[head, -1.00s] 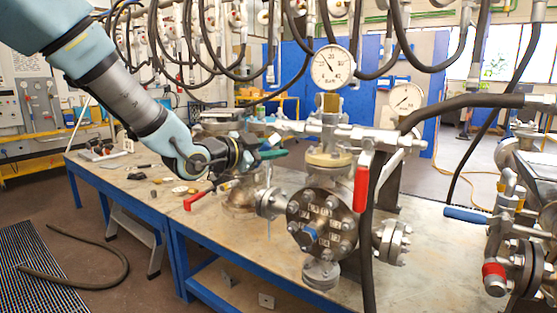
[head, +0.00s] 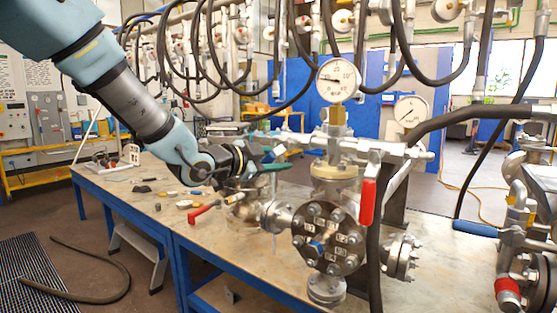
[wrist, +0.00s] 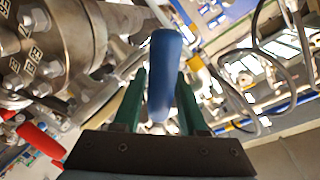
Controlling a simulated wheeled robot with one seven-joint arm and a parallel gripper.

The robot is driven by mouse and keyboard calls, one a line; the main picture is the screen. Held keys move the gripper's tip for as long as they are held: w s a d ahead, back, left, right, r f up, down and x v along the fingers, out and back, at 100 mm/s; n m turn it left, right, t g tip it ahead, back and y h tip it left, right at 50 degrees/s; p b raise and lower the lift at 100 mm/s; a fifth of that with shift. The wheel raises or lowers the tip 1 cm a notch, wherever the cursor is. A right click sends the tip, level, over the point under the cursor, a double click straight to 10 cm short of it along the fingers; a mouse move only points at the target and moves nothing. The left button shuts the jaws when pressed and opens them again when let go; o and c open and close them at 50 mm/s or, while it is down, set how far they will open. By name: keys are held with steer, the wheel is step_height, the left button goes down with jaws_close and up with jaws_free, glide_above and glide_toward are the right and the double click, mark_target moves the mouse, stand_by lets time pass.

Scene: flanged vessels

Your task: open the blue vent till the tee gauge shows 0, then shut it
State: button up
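The blue vent handle (wrist: 164,75) stands between the two green fingers of my gripper (wrist: 162,78) in the wrist view. The fingers look closed on its sides near their tips. In the head view my gripper (head: 275,160) is left of the tee, and the handle is hard to make out there. The tee gauge (head: 338,80) is a round white dial on top of the tee body (head: 333,175). Its needle points left; the figures are too small to read surely.
A red-handled lever (head: 367,200) hangs right of the tee, and another red handle (head: 203,208) lies to the left. A second gauge (head: 411,112) stands behind. The flanged vessel (head: 328,238) is below. Black hoses hang across the scene. Small loose parts lie on the bench.

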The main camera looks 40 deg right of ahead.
steer(key=s+a+r, duration=0.1)
steer(key=a, duration=0.9)
steer(key=shift+s+a+r, duration=0.15)
steer(key=shift+a+r, duration=0.1)
steer(key=shift+a, duration=0.1)
steer(key=shift+c, duration=0.2)
